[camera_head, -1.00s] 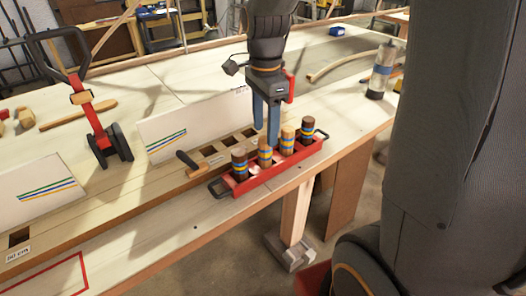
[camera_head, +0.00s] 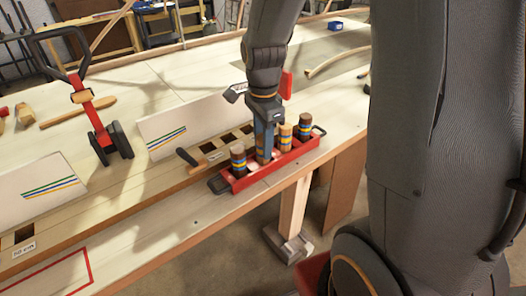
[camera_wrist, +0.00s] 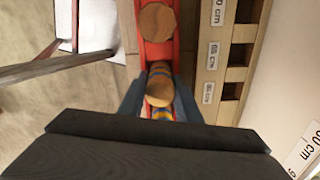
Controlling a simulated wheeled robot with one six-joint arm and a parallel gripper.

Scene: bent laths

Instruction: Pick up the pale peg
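A red tray (camera_head: 232,186) holds a row of upright pegs with blue and yellow bands. A light wooden peg (camera_head: 285,138) stands third from the left. My gripper (camera_head: 264,150) is down over the second, also light, peg, and its fingers partly hide it. In the wrist view that peg (camera_wrist: 160,90) is between the two fingers, close to both; contact cannot be made out. I cannot tell which light peg is paler.
A neighbouring peg (camera_wrist: 157,22) stands close in the tray. A slotted wooden board (camera_head: 218,152) with a handled tool (camera_head: 187,158) lies behind the tray. White boards (camera_head: 180,125) stand farther back. The front table edge is near.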

